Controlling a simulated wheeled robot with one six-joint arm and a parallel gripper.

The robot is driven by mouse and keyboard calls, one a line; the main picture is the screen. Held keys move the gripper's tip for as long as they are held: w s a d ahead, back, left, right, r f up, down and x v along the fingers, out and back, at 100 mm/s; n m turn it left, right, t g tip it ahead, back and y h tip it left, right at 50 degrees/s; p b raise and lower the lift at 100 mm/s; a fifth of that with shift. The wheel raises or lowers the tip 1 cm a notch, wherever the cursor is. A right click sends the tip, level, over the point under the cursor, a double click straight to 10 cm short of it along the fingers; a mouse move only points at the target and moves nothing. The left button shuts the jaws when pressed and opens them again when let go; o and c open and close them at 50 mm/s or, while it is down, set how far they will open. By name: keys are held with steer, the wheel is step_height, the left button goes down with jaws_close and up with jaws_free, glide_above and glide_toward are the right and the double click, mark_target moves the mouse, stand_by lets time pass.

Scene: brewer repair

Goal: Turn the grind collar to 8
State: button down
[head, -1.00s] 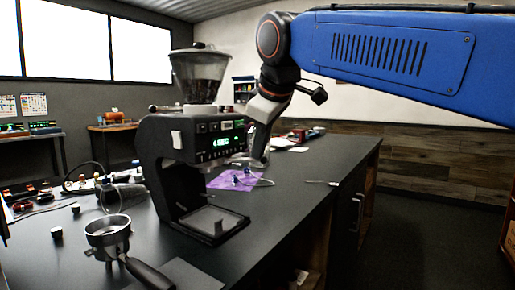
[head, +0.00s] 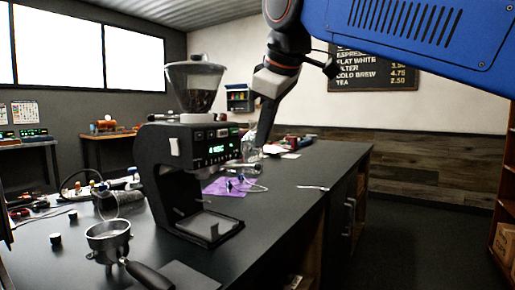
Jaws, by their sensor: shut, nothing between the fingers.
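The black coffee machine (head: 182,155) stands on the dark counter, with a clear hopper (head: 194,80) of dark beans on top. The grind collar (head: 198,117) appears as a pale ring under the hopper; its numbers are too small to read. The machine's front panel has a lit green display (head: 216,149), too small to read surely. My gripper (head: 262,142) points down just right of the machine's front, apart from the collar. It is shut and empty, and its fingertips are dark and partly hard to make out.
A portafilter (head: 108,238) stands at the front left of the counter (head: 285,215). A purple cloth (head: 212,187) with small parts lies beside the machine. Cables and small items clutter the left side. The counter's right part is mostly clear, and its right edge drops to the floor.

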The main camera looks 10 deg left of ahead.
steer(key=w+a+f+n+g+y, duration=0.1)
steer(key=w+a+f+n, duration=0.2)
steer(key=f, duration=0.3)
steer(key=shift+w+a+f, duration=0.15)
steer(key=shift+w+f, duration=0.05)
steer(key=shift+w, duration=0.7)
stand_by(0.4)
steer(key=shift+w, duration=0.75)
